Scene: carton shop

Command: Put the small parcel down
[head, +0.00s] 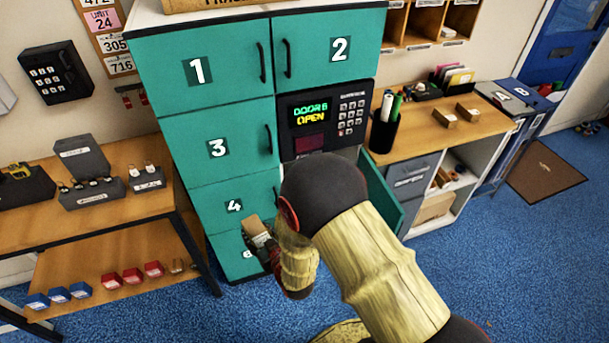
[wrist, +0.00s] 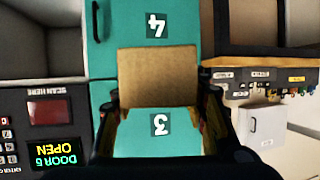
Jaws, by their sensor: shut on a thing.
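My gripper (head: 262,241) is shut on a small brown cardboard parcel (head: 254,226). It holds the parcel in front of the teal locker's lower left doors, near door 4 (head: 222,202). In the upside-down wrist view the parcel (wrist: 158,75) sits between the two fingers, covering part of the doors behind. An open teal door (head: 380,196) stands out at the locker's lower right. The wrist view shows a grey open compartment (wrist: 42,42) beside door 4. My arm hides most of this compartment in the head view.
The locker screen (head: 311,113) reads door open, with a digit that looks like 6. A wooden bench (head: 110,214) with bins stands left. A right-hand counter (head: 411,141) holds a pen cup (head: 384,133) and small boxes (head: 444,117). Blue carpet lies in front.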

